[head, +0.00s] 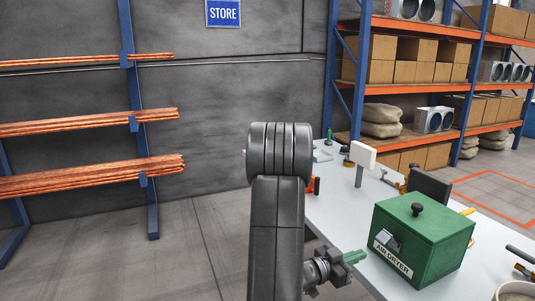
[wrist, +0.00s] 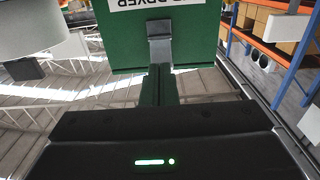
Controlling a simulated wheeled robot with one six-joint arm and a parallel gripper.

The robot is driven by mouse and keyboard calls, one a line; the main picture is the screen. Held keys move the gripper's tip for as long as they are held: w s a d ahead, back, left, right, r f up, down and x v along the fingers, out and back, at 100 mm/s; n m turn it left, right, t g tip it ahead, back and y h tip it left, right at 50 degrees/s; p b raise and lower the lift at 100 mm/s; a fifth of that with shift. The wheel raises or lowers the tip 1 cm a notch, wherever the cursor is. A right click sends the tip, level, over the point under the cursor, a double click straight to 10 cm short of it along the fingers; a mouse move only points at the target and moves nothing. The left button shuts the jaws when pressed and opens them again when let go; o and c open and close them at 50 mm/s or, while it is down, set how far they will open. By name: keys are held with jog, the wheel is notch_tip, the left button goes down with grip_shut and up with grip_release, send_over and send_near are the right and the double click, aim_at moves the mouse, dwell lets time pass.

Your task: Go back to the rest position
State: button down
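My gripper (head: 355,257) is at the table's near left edge, to the left of the green air dryer box (head: 425,235). Its green fingers (wrist: 159,86) look closed together in the wrist view, with nothing seen between them. The box's lid is closed, with a dark knob (head: 417,209) on top and a grey latch (head: 387,241) on its labelled front. In the wrist view the latch (wrist: 159,28) appears upside down just beyond the fingertips. In the head view a small gap shows between fingertips and box. The rest position is not marked in view.
The white table (head: 340,222) also holds a white panel on a stand (head: 361,160), a dark block (head: 428,187), small tools and a round container (head: 518,291). Copper tubes (head: 95,178) lie on a wall rack at left. Shelves (head: 440,90) stand behind. The floor at left is clear.

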jog(key=d+f, duration=0.1)
jog(key=w+d+f, duration=0.1)
jog(key=d, duration=0.1)
jog(key=w+d+f, duration=0.1)
jog(key=d, duration=0.1)
jog(key=shift+w+d+f, duration=0.1)
jog(key=shift+d+f, duration=0.05)
jog(key=shift+f, duration=0.15)
dwell(0.4)
